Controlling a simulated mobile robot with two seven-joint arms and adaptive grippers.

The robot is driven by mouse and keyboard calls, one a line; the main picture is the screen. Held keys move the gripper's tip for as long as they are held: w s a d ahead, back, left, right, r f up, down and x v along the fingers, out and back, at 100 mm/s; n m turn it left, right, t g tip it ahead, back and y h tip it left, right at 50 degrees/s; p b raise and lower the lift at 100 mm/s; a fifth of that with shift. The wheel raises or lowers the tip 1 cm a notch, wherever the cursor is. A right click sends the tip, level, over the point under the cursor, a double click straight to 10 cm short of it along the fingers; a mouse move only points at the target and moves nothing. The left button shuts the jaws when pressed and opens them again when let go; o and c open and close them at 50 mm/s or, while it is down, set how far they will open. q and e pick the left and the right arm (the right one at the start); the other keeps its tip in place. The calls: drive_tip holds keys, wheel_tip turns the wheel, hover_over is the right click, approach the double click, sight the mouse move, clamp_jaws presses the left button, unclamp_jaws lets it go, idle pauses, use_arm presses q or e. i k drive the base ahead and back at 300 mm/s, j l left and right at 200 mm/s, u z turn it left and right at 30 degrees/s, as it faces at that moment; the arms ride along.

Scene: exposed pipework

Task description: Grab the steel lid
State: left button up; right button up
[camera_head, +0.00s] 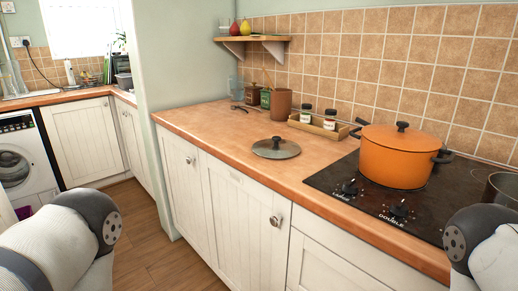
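The steel lid (276,148) lies flat on the wooden counter, left of the hob. It is a round grey disc with a dark knob on top, and nothing covers it. Parts of my two arms show at the lower left and lower right corners. Neither of my grippers is in the picture. Both visible arm parts are low and apart from the lid.
An orange pot (398,158) with its own lid stands on the black hob (335,182). A steel pan (503,190) is at the right edge. A tray (318,127) with two jars and a brown canister (281,104) stand behind the lid. Counter left of the lid is clear.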

sight(275, 148)
drive_tip(key=i+j+z, duration=0.2)
drive_tip(key=j, duration=0.2)
drive_tip(key=i+j+z, duration=0.2)
drive_tip(key=j, duration=0.2)
drive_tip(key=i+j+z, duration=0.2)
drive_tip(key=j, duration=0.25)
drive_tip(key=j+z, duration=0.25)
drive_tip(key=j, duration=0.2)
drive_tip(key=i+j+z, duration=0.2)
drive_tip(key=j, duration=0.3)
drive_tip(key=k, duration=0.1)
